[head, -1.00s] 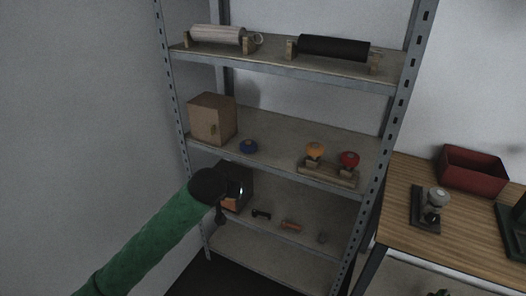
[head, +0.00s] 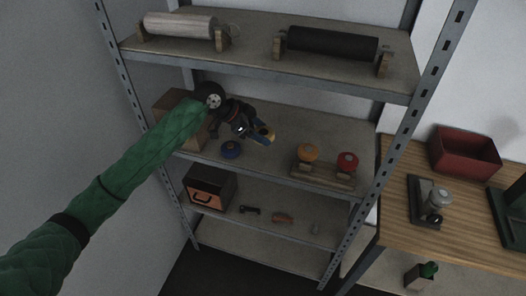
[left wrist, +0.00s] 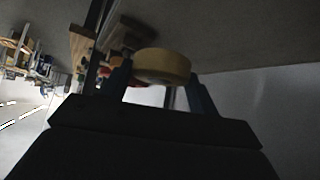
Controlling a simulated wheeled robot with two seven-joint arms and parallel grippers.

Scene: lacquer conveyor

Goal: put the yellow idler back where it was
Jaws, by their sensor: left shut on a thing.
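The yellow idler (head: 268,132) is held at the end of my left gripper (head: 262,134), above the middle shelf (head: 270,162). In the left wrist view the idler (left wrist: 162,66) sits between the two fingers, pale yellow and round. My left gripper is shut on it. The idler is apart from the wooden rack, up and left of it. A wooden rack (head: 325,176) on the middle shelf bears an orange idler (head: 307,152) and a red idler (head: 347,162). A blue idler (head: 231,149) lies on the shelf, left of the rack. My right gripper is not in view.
A cardboard box (head: 172,104), partly hidden by my arm, stands at the shelf's left. The top shelf (head: 260,67) holds a pale roller (head: 180,27) and a black roller (head: 330,44). A metal upright (head: 425,105) bounds the right side. A wooden table (head: 470,225) stands beyond it.

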